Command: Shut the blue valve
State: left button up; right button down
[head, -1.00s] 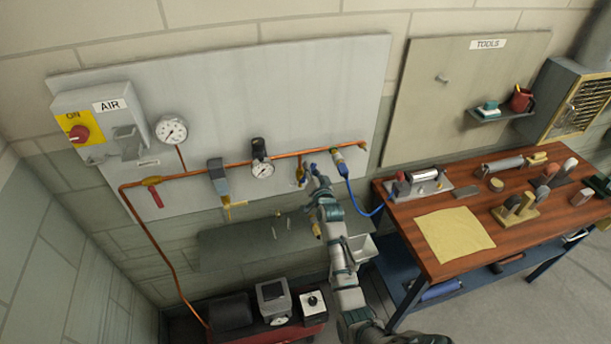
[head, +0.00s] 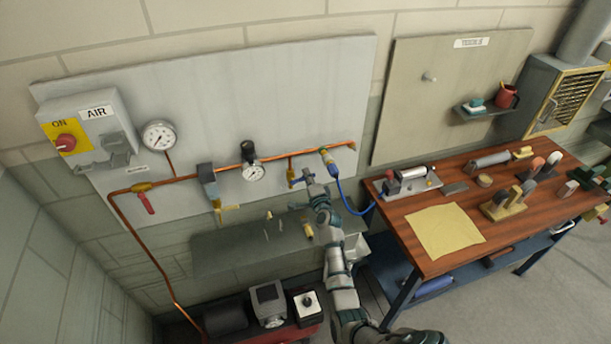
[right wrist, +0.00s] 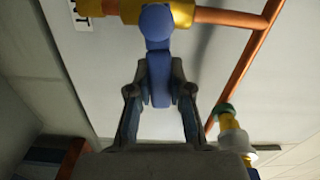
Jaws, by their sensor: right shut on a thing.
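The blue valve (head: 296,178) sits on a short copper drop below the main pipe on the grey wall board. In the right wrist view, its blue lever (right wrist: 158,75) points across the drop pipe, below a round blue hub on a yellow body (right wrist: 125,10). My right gripper (head: 305,178) is at this lever. In the right wrist view, the fingers (right wrist: 160,88) lie on both sides of the lever and are shut on it. My left gripper is not in view.
A copper pipe (head: 185,179) runs along the board with gauges, a red-handled valve (head: 145,203) and a regulator. A blue hose (head: 345,200) hangs just right of my right gripper. A workbench (head: 470,252) with tools stands at the right. A grey shelf (head: 225,258) lies below.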

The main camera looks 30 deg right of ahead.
jog(key=shift+d+f+m, duration=0.15)
jog(key=shift+f+m, duration=0.25)
jog(key=shift+m, duration=0.3)
jog(key=shift+s+f, duration=0.1)
jog(key=shift+f, duration=0.05)
jog(key=c, duration=1.2)
grip_release()
jog(key=shift+o, duration=0.8)
jog(key=shift+d, duration=0.15)
jog(key=v, duration=1.2)
jog(key=shift+d+f, duration=0.1)
jog(key=shift+f, duration=0.05)
